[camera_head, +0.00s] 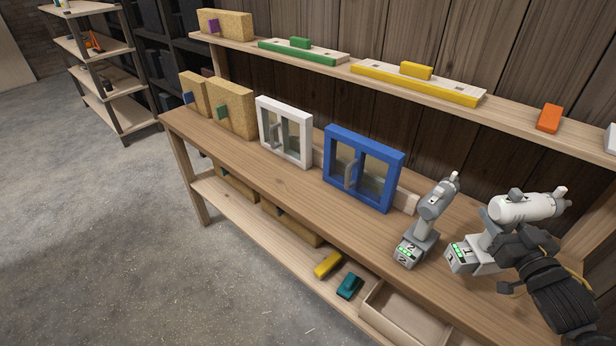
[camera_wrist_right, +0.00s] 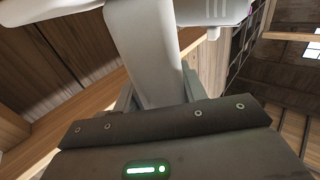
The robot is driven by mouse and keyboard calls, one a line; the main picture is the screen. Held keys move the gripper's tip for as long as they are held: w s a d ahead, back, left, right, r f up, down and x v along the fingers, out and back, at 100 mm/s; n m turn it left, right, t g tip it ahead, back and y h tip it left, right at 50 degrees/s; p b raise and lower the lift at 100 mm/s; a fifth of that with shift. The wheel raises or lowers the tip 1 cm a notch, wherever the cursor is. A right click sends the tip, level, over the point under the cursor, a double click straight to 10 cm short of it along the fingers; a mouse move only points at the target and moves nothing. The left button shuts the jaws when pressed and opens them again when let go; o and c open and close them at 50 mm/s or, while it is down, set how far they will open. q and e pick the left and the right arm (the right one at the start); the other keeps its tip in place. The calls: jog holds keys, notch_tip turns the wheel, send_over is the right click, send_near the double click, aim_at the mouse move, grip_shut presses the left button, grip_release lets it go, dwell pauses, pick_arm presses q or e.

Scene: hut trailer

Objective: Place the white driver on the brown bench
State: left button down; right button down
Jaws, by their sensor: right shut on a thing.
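The white driver (camera_head: 522,207) is at the right end of the brown bench (camera_head: 285,185) in the head view, its nose pointing right and its battery base low at the left. My right gripper (camera_head: 497,243) is shut on the white driver's handle. In the right wrist view the white driver (camera_wrist_right: 145,55) fills the upper middle, its handle between my fingers (camera_wrist_right: 160,95). I cannot tell whether its base touches the bench top. My left gripper is not in view.
A grey driver (camera_head: 428,215) stands just left of the white one. Blue (camera_head: 363,168) and white (camera_head: 285,132) window frames stand further left. A shelf (camera_head: 330,68) with several blocks runs above. The bench front, left of the grey driver, is clear.

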aim_at(486, 244)
jog(key=shift+w+d+r, duration=0.1)
jog(key=shift+d+r, duration=0.35)
jog(key=shift+d, duration=0.2)
jog(key=shift+f, duration=0.1)
jog(key=shift+f, duration=4.95)
jog(key=c, duration=0.8)
grip_release()
jog(key=shift+a+f, duration=0.1)
